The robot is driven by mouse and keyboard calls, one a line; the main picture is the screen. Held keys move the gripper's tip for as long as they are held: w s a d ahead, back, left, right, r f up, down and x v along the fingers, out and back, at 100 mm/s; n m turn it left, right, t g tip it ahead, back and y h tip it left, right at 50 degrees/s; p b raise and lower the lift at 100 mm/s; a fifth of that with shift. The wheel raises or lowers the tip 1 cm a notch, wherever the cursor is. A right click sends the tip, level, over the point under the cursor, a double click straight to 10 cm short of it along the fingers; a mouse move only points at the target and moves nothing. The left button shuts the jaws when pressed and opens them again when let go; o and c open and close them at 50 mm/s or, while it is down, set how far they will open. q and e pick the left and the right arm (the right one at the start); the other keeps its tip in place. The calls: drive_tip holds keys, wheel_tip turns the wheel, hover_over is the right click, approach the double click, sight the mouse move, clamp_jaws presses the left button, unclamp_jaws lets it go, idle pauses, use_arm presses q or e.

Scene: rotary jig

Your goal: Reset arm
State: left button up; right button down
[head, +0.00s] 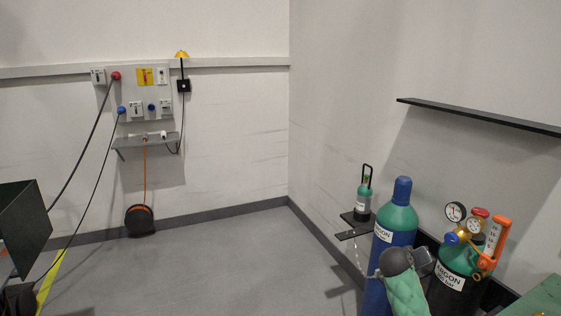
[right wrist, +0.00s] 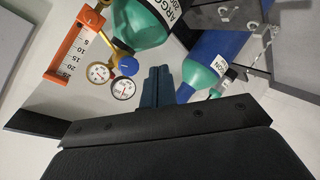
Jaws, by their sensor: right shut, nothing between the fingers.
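My right gripper (right wrist: 157,88) shows in the right wrist view, its dark fingers together and empty. Beyond its fingertips are a green-topped argon cylinder (right wrist: 143,22) and a blue cylinder with a green shoulder (right wrist: 207,68). Two round gauges (right wrist: 122,88) are left of the fingertips, and I see no contact with them. In the head view, the blue cylinder (head: 377,265) and the argon cylinder with gauges (head: 455,262) stand at the lower right. A grey and green part in front of them partly hides both. My left gripper is in neither view.
An orange flow meter (head: 494,243) sticks out beside the gauges. A small green bottle (head: 363,200) stands on a black bracket (head: 354,233). A black shelf (head: 480,117) is on the right wall. The grey floor (head: 210,265) in the middle is clear. A dark panel (head: 22,228) is at left.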

drive_tip(key=s+a+f+n+g+y, duration=0.1)
drive_tip(key=s+a+f+y, duration=0.5)
drive_tip(key=s+a, duration=0.45)
drive_tip(key=s+a+f+n+y, duration=0.1)
drive_tip(key=s+a+f+y, duration=0.3)
drive_tip(key=s+a+f, duration=0.6)
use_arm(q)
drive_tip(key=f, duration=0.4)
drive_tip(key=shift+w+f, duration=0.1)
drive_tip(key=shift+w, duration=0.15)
use_arm(e)
drive_tip(key=s+a+f+g, duration=0.1)
drive_tip(key=s+f, duration=0.3)
drive_tip(key=s, duration=0.5)
drive_tip(key=s+a+f+g+y, duration=0.1)
drive_tip(key=s+a+f, duration=0.3)
drive_tip(key=s, duration=0.5)
drive_tip(key=s+a+f+g, duration=0.2)
drive_tip(key=s+f, duration=0.3)
drive_tip(key=s, duration=0.5)
drive_tip(key=shift+a+g, duration=0.15)
drive_tip(key=shift+g, duration=0.55)
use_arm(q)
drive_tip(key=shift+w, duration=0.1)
use_arm(e)
drive_tip(key=shift+w, duration=0.1)
